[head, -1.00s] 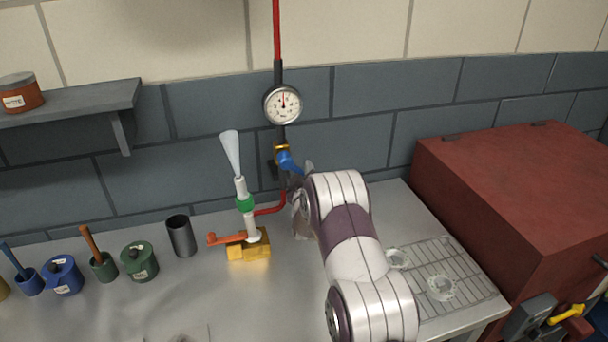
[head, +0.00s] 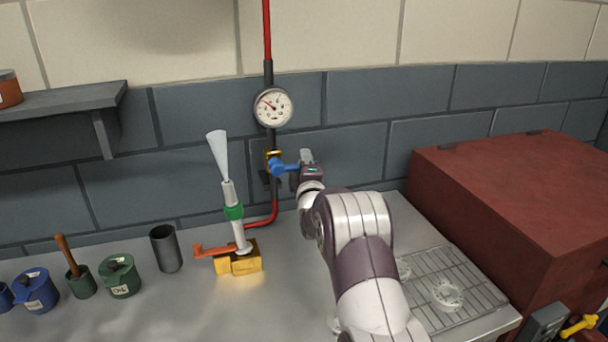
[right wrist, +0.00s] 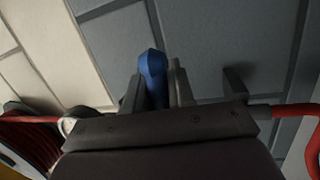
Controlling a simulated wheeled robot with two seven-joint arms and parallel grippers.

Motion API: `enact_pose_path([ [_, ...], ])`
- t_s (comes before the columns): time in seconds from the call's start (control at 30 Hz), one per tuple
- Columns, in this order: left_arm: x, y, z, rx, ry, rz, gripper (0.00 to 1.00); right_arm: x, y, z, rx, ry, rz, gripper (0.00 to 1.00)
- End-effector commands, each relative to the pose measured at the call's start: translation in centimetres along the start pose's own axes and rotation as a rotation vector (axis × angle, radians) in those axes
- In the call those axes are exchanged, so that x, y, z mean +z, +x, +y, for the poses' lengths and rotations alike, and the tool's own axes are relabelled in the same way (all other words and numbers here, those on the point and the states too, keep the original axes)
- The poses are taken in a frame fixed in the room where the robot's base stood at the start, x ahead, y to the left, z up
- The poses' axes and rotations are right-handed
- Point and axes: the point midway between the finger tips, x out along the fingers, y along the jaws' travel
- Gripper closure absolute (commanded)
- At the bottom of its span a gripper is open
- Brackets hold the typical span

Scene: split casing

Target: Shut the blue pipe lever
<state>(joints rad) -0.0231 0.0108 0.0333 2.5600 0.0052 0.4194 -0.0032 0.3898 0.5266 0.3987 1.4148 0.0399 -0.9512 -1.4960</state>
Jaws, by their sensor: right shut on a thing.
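The blue pipe lever (head: 284,168) sits on the vertical pipe below the round gauge (head: 273,107). It points to the right, roughly level, in the head view. My right gripper (head: 302,168) is at the lever's right end. In the right wrist view the blue lever (right wrist: 153,75) stands between the two fingers (right wrist: 155,88), which are shut on it. The far side of the lever's pivot is hard to make out. My left gripper is not in view.
A burner-like stand with a green ring (head: 234,212) and orange handle is left of the pipe. A dark cup (head: 166,248) and several pots are further left. A red cabinet (head: 515,205) and wire rack (head: 455,285) lie to the right.

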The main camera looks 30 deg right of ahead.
Motion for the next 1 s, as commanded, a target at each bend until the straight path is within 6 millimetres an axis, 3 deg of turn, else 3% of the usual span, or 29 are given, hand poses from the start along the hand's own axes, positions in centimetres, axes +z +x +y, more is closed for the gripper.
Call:
enact_pose_path([
  [0.2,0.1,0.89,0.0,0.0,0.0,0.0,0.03,-0.03,0.05,0.31,0.009,-0.062,0.012,1.0],
  [0.73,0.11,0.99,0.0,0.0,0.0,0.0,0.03,-0.1,0.11,0.64,0.013,-0.084,0.018,1.0],
  [0.77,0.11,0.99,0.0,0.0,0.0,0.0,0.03,-0.1,0.11,0.63,0.013,-0.084,0.018,0.7],
  [0.8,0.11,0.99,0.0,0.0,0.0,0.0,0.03,-0.1,0.12,0.64,0.014,-0.084,0.018,0.57],
  [1.0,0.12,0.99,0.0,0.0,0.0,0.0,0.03,-0.09,0.12,0.64,0.014,-0.083,0.017,0.56],
])
